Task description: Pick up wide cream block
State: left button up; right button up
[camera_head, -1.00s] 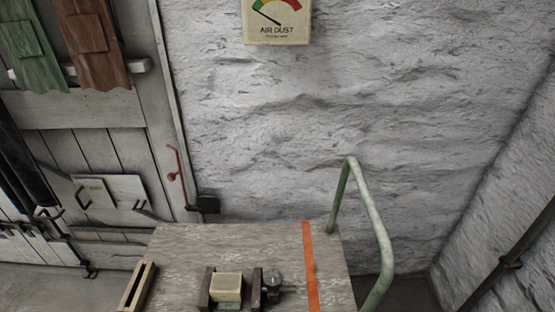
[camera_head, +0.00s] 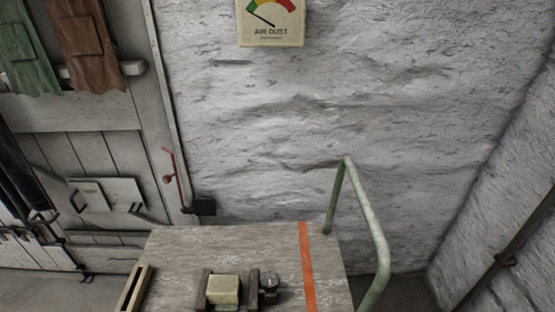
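The wide cream block (camera_head: 224,289) sits near the front of the table top (camera_head: 190,247), between two dark upright pieces, one on its left (camera_head: 202,288) and one on its right (camera_head: 253,289). Its lower part runs close to the bottom edge of the picture. Neither of my grippers can be made out in the head view.
A slotted wooden piece (camera_head: 134,290) lies at the table's left edge. An orange stripe (camera_head: 307,265) crosses the table, and a green tubular rail (camera_head: 366,215) rises at its right. The table's back is clear.

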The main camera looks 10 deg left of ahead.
aim_at(221, 289)
jog(key=u, duration=1)
jog(key=i+j+z, duration=0.2)
jog(key=j, duration=0.15)
jog(key=i+j+z, duration=0.2)
jog(key=j, duration=0.15)
